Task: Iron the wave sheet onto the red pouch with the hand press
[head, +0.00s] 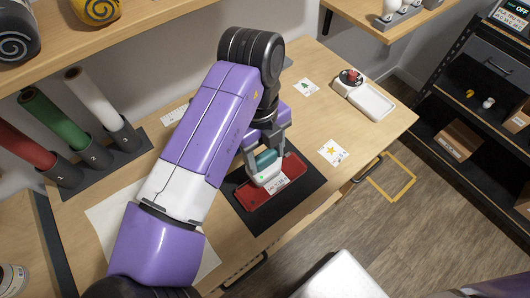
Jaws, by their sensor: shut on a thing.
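My gripper (268,148) is shut on the teal handle of the hand press (266,176), which has a white body with a small green light. The press is over the red pouch (260,199), which lies flat on a black mat (290,209). A white printed sheet (283,184) lies on the pouch, partly under or behind the press. Its print is too small to tell for sure as waves. I cannot tell whether the press touches the sheet or hangs just above it.
A star sheet (333,152) and a tree sheet (306,87) lie on the wooden table. A white holder (370,101) with a dark and red item stands at the right. Red, green and white rolls stand in a grey rack (128,140) at the left.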

